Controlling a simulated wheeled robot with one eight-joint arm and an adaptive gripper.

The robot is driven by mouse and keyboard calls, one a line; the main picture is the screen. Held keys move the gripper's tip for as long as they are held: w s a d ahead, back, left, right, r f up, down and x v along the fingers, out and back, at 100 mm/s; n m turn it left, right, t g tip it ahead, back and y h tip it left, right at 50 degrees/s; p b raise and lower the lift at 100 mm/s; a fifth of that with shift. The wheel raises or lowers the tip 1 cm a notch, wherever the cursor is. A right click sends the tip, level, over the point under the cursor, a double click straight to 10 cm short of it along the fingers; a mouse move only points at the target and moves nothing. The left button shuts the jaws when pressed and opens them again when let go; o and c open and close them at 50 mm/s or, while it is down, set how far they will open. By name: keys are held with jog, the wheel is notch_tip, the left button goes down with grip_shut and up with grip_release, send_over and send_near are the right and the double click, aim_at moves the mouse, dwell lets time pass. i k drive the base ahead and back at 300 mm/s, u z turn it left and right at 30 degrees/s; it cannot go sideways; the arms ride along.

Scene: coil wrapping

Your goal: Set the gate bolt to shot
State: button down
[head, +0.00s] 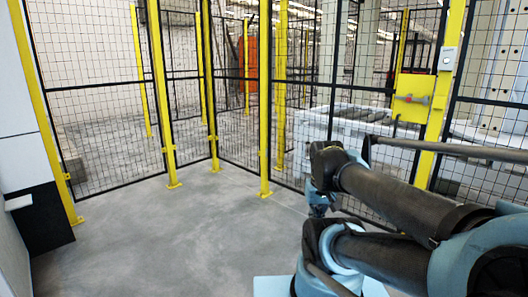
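The gate bolt (411,98) is a small grey fitting with a red-orange end at its right. It sits on a yellow plate (409,113) fixed to the mesh gate, beside a yellow post (437,110) at the upper right of the head view. The bolt looks level, but it is too small to tell how far it is slid or whether it reaches into the post. My dark and teal arm links fill the lower right, below and in front of the bolt. My gripper cannot be made out, and nothing of mine is seen touching the bolt.
Mesh fence panels on yellow posts (264,110) enclose the area. A small pale box (449,58) is on the post above the bolt. A roller conveyor (350,124) stands behind the mesh. The grey floor (170,235) is clear at centre left; a white-and-black cabinet (32,220) stands at far left.

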aim_at(408, 99)
jog(key=k, duration=1.2)
jog(key=z, duration=0.6)
jog(key=i, duration=1.75)
jog(key=u, duration=0.7)
